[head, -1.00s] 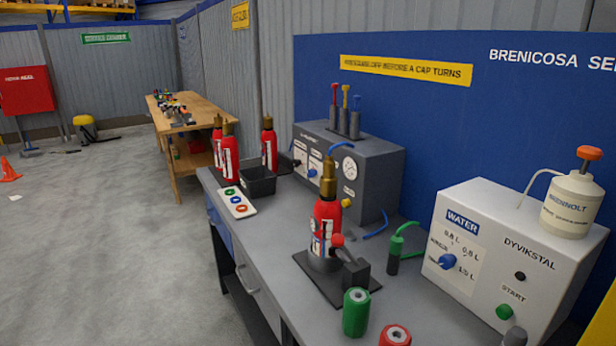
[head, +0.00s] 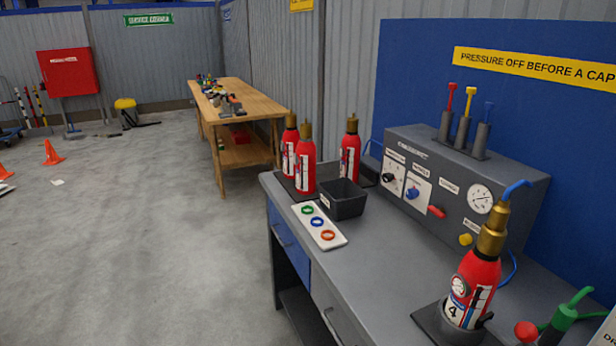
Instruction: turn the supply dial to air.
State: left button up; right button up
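A grey control box (head: 447,205) stands at the back of the grey bench. Its front has a white plate with a black knob (head: 389,178) and another with a blue knob (head: 411,193). The small labels are too blurred to read, so I cannot tell which knob is the supply dial or where its pointer stands. To their right are a red lever (head: 436,212), a round gauge (head: 481,199) and a yellow knob (head: 466,240). Neither of my grippers is in view.
A red extinguisher (head: 472,285) stands on a dark base in front of the box. Several more extinguishers (head: 305,170), a black bin (head: 342,200) and a white tray with coloured rings (head: 330,237) are at the bench's left end. The floor on the left is mostly clear.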

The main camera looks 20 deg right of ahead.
aim_at(411, 194)
jog(key=i+j, duration=0.15)
jog(key=i, duration=0.55)
jog(key=i+j, duration=0.15)
jog(key=i, duration=0.55)
